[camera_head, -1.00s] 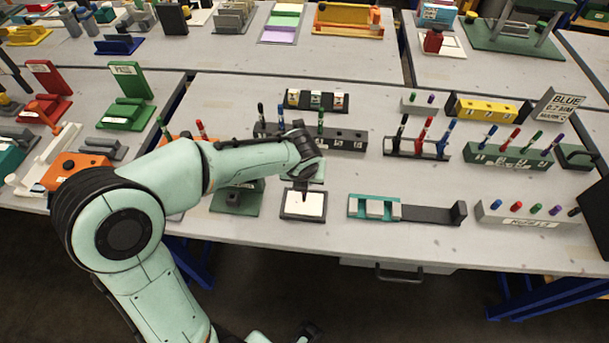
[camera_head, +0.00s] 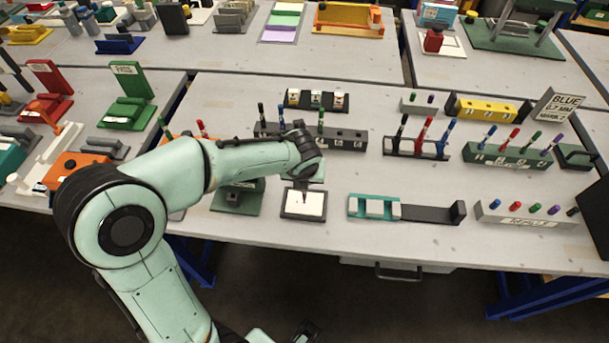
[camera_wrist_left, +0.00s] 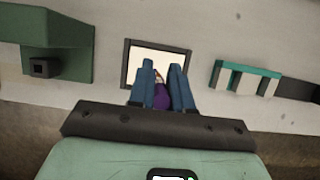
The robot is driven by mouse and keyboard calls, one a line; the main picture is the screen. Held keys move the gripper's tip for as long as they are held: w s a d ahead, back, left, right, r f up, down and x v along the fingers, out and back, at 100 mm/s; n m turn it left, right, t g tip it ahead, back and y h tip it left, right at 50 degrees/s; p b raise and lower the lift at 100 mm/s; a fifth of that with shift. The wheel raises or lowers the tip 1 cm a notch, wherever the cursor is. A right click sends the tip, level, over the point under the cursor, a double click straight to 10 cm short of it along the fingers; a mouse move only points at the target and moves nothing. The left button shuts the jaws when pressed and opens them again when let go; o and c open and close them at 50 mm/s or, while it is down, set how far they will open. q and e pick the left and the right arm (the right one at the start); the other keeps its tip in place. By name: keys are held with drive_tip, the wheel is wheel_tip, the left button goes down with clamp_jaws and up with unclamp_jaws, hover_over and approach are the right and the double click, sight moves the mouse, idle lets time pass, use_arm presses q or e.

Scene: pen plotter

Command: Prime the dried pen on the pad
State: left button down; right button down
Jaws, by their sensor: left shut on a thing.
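The pad (camera_head: 314,208) is a white rectangle in a dark frame near the front edge of the table. It also shows in the left wrist view (camera_wrist_left: 172,54). My left gripper (camera_head: 305,186) points down over the pad. In the left wrist view its two blue fingers (camera_wrist_left: 161,70) are shut on a pen with a purple body (camera_wrist_left: 161,97). The pen's tip end points at the white surface; whether it touches I cannot tell. In the head view the gripper mostly hides the pen.
A green fixture (camera_head: 236,198) stands left of the pad. A teal and grey block fixture (camera_head: 375,208) stands to its right. Behind is a dark rack (camera_head: 345,141) with pens. More pen racks (camera_head: 508,158) stand at the right. Bare table lies around the pad.

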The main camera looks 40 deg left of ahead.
use_arm(q)
drive_tip(key=shift+r, duration=0.3)
drive_tip(key=shift+w+d, duration=0.6)
drive_tip(key=shift+d, duration=0.25)
use_arm(e)
drive_tip(key=shift+w+r, duration=0.1)
drive_tip(key=shift+r, duration=0.25)
